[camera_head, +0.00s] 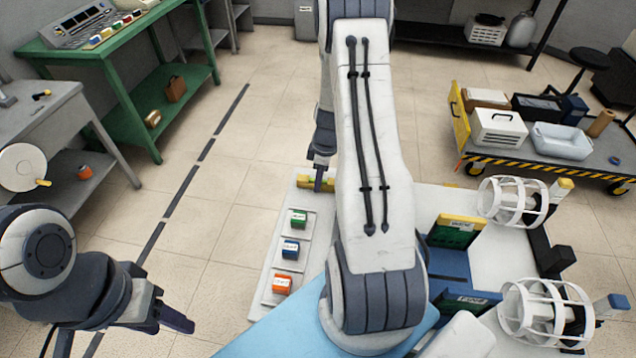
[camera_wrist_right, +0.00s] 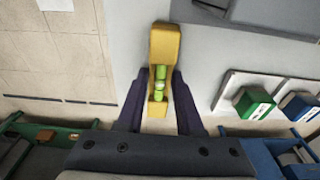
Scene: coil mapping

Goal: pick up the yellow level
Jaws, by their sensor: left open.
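The yellow level (camera_head: 338,184) lies at the far end of the white table, partly hidden by my right arm in the head view. In the right wrist view the yellow level (camera_wrist_right: 164,45) shows its green vials, and it runs lengthwise between the fingers. My right gripper (camera_head: 319,180) is at the level's left part. My left gripper (camera_head: 172,312) is open and empty at the lower left, over the floor.
Green (camera_head: 298,219), blue (camera_head: 290,248) and orange (camera_head: 282,285) blocks stand on white plates nearer on the table. White coil frames (camera_head: 512,202) are at the right. A green bench (camera_head: 122,95) and a grey table (camera_head: 60,125) stand left. A cart (camera_head: 545,160) stands at the right rear.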

